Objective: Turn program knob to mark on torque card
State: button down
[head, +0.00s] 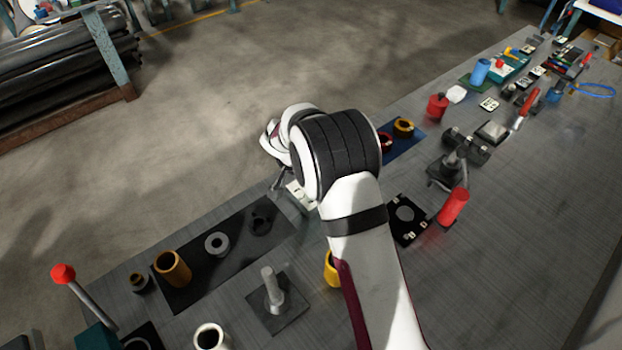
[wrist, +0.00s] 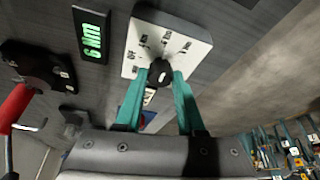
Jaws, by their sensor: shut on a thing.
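The program knob (wrist: 160,72) is a black round knob on a white panel (wrist: 172,34), seen in the wrist view. Small dark labels and marks sit around it on the panel, too small to read surely. My gripper (wrist: 160,78) has its two teal fingers closed on the knob's sides. The torque card (wrist: 92,36) is a dark plate with bright green characters, left of the panel; its digit looks like a 6 or 9, turned in the view. In the head view the white panel (head: 299,196) is partly hidden by my arm, and the knob is not clearly seen.
A red-handled tool (wrist: 14,106) on a dark base stands at the left in the wrist view. In the head view, a dark tray with rings (head: 185,293), a post on a plate (head: 270,290) and a red cylinder (head: 453,206) surround my arm.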

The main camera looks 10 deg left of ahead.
jog(key=m+g, duration=0.1)
jog(key=m, duration=0.2)
jog(key=m+g+h, duration=0.1)
jog(key=m, duration=0.2)
jog(key=shift+w+a, duration=0.1)
jog(key=shift+a, duration=0.1)
jog(key=shift+m+h, duration=0.3)
dwell(0.3)
jog(key=c, duration=0.5)
grip_release()
jog(key=v, duration=1.5)
jog(key=shift+a+r, duration=0.1)
jog(key=shift+r, duration=0.25)
